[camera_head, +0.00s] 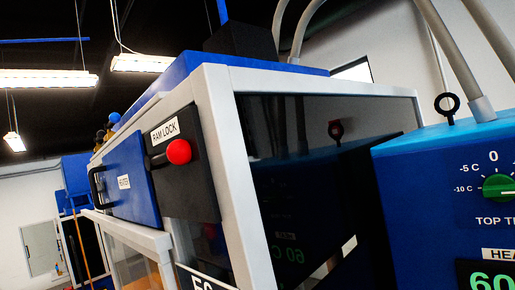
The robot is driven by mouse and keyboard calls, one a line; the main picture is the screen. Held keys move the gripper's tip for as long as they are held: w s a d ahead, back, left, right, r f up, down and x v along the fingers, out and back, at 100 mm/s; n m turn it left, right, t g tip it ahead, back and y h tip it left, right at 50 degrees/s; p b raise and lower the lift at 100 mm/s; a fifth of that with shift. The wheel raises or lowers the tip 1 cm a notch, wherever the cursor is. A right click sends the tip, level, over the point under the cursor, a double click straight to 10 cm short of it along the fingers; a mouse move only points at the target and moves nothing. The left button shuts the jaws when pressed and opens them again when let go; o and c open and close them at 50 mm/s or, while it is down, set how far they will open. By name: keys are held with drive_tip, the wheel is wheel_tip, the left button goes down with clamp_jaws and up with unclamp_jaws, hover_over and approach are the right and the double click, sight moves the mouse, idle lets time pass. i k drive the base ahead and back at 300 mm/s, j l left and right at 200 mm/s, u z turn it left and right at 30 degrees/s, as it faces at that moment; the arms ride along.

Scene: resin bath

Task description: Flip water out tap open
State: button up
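I see no tap labelled water out in this view. Small fittings with a blue round top (114,117) stand at the far left end of the machine, too small to tell what they are. A red ball knob (178,151) on a short black lever sits on a dark panel under a "RAM LOCK" label (165,131). My gripper is not in view, and nothing shows it touching anything.
A white-framed machine (222,130) with dark glass sides fills the middle, close by. A blue cabinet (420,180) with a green dial (497,187) stands close at the right. Pale hoses (448,45) rise above it. Open room shows at the far left.

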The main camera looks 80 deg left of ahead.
sight(101, 134)
drive_tip(key=j+u, duration=0.1)
drive_tip(key=u, duration=2.3)
